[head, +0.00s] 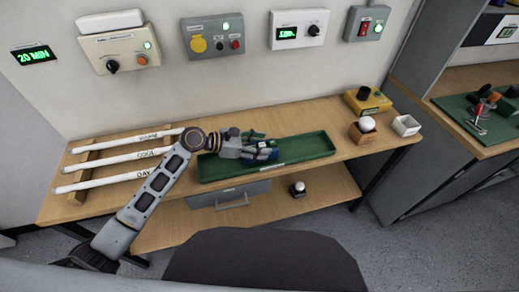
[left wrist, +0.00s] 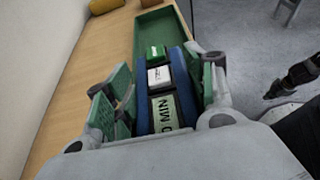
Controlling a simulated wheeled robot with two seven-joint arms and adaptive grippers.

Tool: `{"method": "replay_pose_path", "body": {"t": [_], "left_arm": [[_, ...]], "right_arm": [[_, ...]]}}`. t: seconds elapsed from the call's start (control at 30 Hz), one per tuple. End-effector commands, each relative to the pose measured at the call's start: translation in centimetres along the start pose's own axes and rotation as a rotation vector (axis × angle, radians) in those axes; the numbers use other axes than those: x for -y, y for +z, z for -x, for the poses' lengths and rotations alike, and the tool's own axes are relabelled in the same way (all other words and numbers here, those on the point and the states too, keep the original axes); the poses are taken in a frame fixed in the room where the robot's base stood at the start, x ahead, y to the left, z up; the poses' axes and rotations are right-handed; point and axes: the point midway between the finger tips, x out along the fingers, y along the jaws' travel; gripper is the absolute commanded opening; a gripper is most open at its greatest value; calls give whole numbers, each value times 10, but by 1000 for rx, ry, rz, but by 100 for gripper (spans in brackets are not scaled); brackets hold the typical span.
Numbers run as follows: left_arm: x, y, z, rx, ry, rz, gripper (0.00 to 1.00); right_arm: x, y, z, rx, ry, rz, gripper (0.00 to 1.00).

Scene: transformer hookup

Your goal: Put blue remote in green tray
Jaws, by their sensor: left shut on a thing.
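My left gripper (head: 264,151) is over the left half of the green tray (head: 315,139) on the wooden table. It is shut on the blue remote (left wrist: 163,78), which sits between the green-padded fingers in the left wrist view. The remote has a green part, a white part and a pale label along its face. In the head view the fingers mostly hide the remote. The green tray also shows beyond it in the left wrist view (left wrist: 160,22). I cannot tell whether the remote touches the tray floor. My right gripper cannot be made out.
A rack of white labelled tubes (head: 120,157) stands left of the tray. A yellow box (head: 368,100), a wooden box with a white knob (head: 362,132) and an empty white box (head: 406,125) stand right. Wall boxes hang behind. A drawer (head: 232,198) is below.

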Motion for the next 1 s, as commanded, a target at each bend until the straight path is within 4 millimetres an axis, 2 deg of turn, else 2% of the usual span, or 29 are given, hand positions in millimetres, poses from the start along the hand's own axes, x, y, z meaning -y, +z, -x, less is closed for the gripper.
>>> {"method": "replay_pose_path", "body": {"t": [0.1, 0.23, 0.67, 0.7, 0.73, 0.77, 1.0], "left_arm": [[0, -12, -5, 0, 0, 1, 26], [0, -15, -6, 1, 1, 0, 26], [0, -16, -7, 1, 1, 1, 26], [0, -17, -7, 0, 0, 0, 57], [0, -17, -7, 0, 0, 0, 61], [0, -17, -7, 0, 0, 0, 64], [0, -17, -7, 0, 0, 0, 64]], "right_arm": [[0, -14, 0, -15, 0, -1, 0], [1, -24, 1, -27, -1, -2, 0], [6, -16, 2, -17, -6, -5, 0], [6, -14, 2, -15, -6, -5, 0], [6, -13, 1, -14, -6, -5, 0], [6, -12, 1, -13, -6, -5, 0], [5, -10, 0, -10, -6, -4, 0]]}}
